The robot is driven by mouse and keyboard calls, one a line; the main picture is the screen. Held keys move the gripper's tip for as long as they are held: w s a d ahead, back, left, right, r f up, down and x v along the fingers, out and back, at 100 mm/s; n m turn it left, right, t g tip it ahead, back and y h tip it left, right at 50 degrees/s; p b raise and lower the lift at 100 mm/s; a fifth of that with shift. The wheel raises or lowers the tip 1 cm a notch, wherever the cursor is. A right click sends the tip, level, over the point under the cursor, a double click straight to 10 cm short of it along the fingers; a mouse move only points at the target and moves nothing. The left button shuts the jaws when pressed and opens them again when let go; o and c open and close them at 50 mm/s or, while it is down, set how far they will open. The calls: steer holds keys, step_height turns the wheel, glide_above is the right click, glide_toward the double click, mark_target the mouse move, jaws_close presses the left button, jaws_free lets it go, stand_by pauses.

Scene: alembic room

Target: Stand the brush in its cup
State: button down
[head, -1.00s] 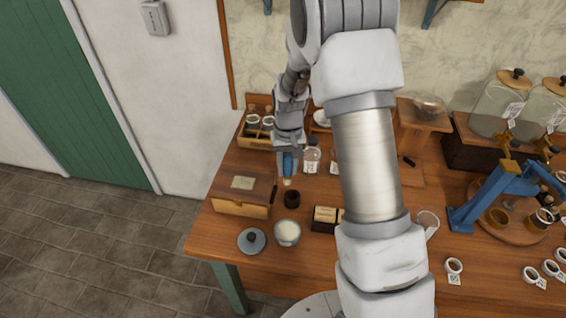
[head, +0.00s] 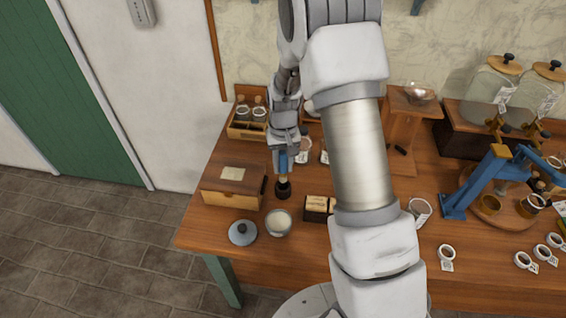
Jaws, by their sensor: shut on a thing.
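My gripper (head: 282,158) is at the left part of the table, pointing down. It is shut on the brush (head: 283,164), which has a blue handle and hangs roughly upright with its pale lower end downward. The small dark cup (head: 283,190) stands on the table directly below the gripper. The lower end of the brush overlaps the cup's mouth in the picture. I cannot tell from this view how far the tip is inside the cup.
A wooden box (head: 232,187) stands just left of the cup. A white-filled bowl (head: 278,222) and a grey lid (head: 242,232) lie in front. Small labelled blocks (head: 318,208) are at the right. A wooden rack with jars (head: 247,128) is behind.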

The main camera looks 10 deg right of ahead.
mark_target(283, 177)
steer(key=shift+f+b, duration=1.85)
steer(key=shift+f, duration=0.75)
steer(key=c, duration=0.5)
jaws_free()
steer(key=o, duration=0.5)
steer(key=shift+c, duration=0.2)
steer(key=shift+r+p, duration=2.5)
steer(key=shift+r, duration=1.55)
